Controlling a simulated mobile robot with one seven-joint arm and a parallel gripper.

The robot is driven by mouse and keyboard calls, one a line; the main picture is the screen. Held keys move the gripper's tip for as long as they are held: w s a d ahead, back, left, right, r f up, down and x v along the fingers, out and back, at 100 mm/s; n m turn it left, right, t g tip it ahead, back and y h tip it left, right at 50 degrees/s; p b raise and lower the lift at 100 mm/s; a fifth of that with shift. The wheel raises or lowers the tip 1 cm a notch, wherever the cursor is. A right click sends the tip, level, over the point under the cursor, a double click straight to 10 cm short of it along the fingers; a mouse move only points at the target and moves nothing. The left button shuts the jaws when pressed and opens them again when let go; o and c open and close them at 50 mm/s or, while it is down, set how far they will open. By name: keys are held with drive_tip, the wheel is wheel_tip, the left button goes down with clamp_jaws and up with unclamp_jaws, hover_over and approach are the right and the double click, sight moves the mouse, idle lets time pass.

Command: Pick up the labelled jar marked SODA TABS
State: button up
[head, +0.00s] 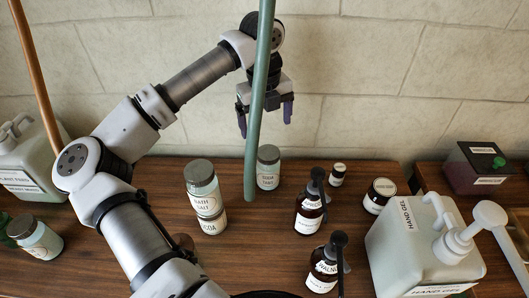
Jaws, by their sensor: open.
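The SODA TABS jar (269,170) is a small pale jar with a grey lid. It stands upright on the wooden table towards the back, its small label facing me. A green hanging hose or pole passes in front, close to its left side. My gripper (265,118) is open and empty, fingers pointing down, above the jar in the picture. The same pole crosses in front of the gripper and hides part of it. How far the gripper is from the jar in depth I cannot tell.
The green pole (258,90) hangs in front. A BATH SALT jar (203,190) stands on another jar (212,224) to the left. Dark pump bottles (309,215) (322,275), a small bottle (338,175) and a dark jar (379,196) stand right, near the HAND GEL jug (415,250).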

sight(266, 152)
drive_tip(key=shift+f, duration=0.35)
wheel_tip(266, 152, down, 8)
drive_tip(key=shift+s+f+p, duration=0.1)
drive_tip(key=shift+f+p, duration=0.1)
drive_tip(key=shift+p, duration=0.9)
drive_tip(key=shift+d+f+p, duration=0.2)
drive_tip(key=shift+f+p, duration=0.5)
drive_tip(key=shift+f, duration=0.65)
drive_tip(key=shift+d+f+p, duration=0.15)
drive_tip(key=shift+f+p, duration=0.5)
drive_tip(key=shift+f, duration=0.65)
drive_tip(key=shift+c, duration=0.4)
drive_tip(key=c, duration=1.2)
